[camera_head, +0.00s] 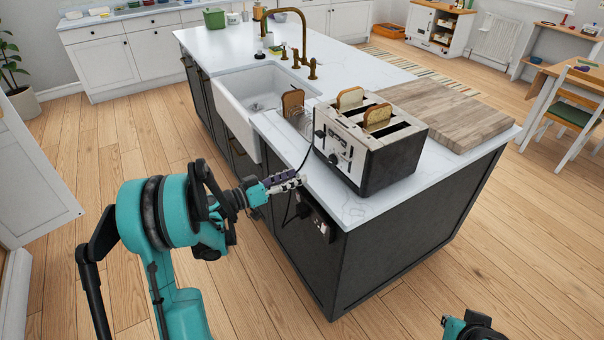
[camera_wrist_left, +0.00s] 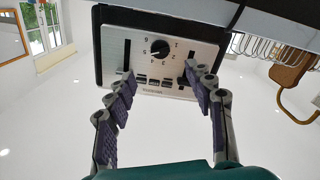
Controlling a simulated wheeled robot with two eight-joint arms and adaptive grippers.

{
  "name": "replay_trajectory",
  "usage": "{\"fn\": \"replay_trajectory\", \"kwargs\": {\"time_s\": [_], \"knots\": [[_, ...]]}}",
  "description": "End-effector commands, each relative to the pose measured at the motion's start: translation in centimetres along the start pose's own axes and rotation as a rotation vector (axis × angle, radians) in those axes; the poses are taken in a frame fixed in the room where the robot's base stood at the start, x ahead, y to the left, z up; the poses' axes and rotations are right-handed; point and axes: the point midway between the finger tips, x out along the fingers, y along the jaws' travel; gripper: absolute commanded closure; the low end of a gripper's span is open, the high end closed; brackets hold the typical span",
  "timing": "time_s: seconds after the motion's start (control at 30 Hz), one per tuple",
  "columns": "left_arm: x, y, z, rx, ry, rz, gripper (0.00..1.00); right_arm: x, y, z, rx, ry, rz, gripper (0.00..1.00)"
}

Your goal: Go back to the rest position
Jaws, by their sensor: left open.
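My left gripper (camera_head: 285,183) is at the near side of the island, in front of and a little below the toaster's front. In the left wrist view the left gripper (camera_wrist_left: 163,88) is open, with nothing between its dark padded fingers. That view is upside down and shows the toaster's silver front panel (camera_wrist_left: 150,75) with its dial and levers beyond the fingertips. A gap between fingers and panel is hard to judge. Only a teal and black piece of my right arm shows at the bottom right of the head view; its fingers are out of frame.
The toaster (camera_head: 397,157) stands on the white island counter (camera_head: 358,208) with two bread slices (camera_head: 350,97) in its slots. A sink (camera_head: 250,92) and wooden board (camera_head: 450,112) are near. The floor at left is clear.

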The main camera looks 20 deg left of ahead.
Motion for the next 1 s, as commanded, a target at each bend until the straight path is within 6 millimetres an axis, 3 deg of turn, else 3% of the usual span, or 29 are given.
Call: {"fn": "replay_trajectory", "kwargs": {"time_s": [0.43, 0.57, 0.67, 0.8, 1.0], "knots": [[-0.1, 0.0, 0.0, 0.000, 0.000, 0.000, 0.47, 0.0, 0.0, 0.0, 0.000, 0.000, 0.000, 1.00], [0.4, 0.9, 0.1, -0.014, -0.034, -0.005, 0.47, 0.0, 0.0, 0.0, 0.000, 0.000, 0.000, 1.00], [1.3, 3.1, 0.6, -0.048, -0.121, -0.024, 0.47, 0.0, 0.0, 0.0, 0.000, 0.000, 0.000, 1.00], [2.0, 7.9, 2.3, -0.108, -0.309, -0.096, 0.47, 0.0, 0.0, 0.0, 0.000, 0.000, 0.000, 1.00], [-0.2, 14.5, 5.5, -0.150, -0.549, -0.258, 0.47, 0.0, 0.0, 0.0, 0.000, 0.000, 0.000, 1.00]]}}
